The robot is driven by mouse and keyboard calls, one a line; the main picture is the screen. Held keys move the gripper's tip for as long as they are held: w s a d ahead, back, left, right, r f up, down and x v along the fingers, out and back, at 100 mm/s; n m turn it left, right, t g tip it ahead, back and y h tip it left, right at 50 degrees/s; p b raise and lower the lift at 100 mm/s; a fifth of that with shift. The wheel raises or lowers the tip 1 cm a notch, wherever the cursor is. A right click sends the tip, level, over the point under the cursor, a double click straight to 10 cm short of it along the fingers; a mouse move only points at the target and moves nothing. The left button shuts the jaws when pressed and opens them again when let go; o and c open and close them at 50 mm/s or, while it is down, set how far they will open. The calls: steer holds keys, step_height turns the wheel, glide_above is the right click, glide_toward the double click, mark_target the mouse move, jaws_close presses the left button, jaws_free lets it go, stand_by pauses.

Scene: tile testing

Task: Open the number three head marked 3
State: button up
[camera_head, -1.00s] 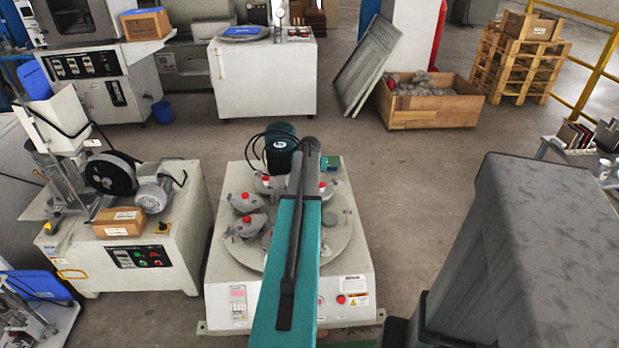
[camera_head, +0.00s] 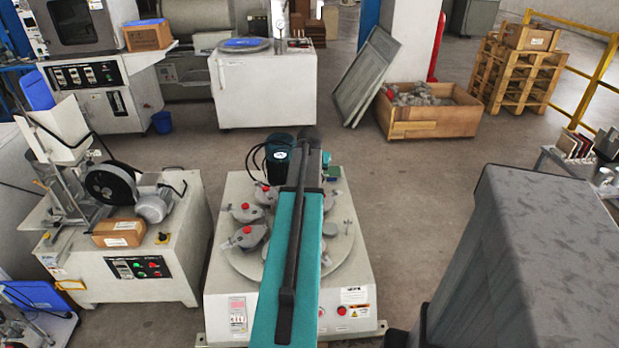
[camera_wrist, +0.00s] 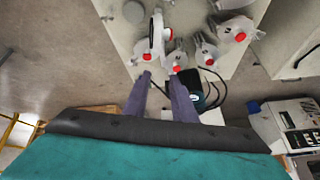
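The machine (camera_head: 218,290) has a round grey plate (camera_head: 342,245) carrying several grey heads with red caps. Left of my arm in the head view are a front-left head (camera_head: 252,240), one behind it (camera_head: 245,213) and one farther back (camera_head: 266,193). My arm covers others. I cannot read any number, so I cannot tell which is head 3. In the wrist view, my gripper (camera_wrist: 159,75) has its two fingers apart, with nothing visibly held. Its tips appear close to a red-capped head (camera_wrist: 177,67) and an upright head piece (camera_wrist: 157,36); contact is unclear.
A dark motor with a black cable (camera_head: 277,158) stands at the machine's back edge. A white bench machine (camera_head: 150,270) is close on the left. A wooden crate (camera_head: 430,122) and a pallet (camera_head: 505,80) are behind right. Floor right of the machine is clear.

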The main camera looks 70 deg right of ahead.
steer(key=shift+s+a+r, duration=0.15)
steer(key=shift+a+r, duration=0.2)
steer(key=shift+r, duration=0.25)
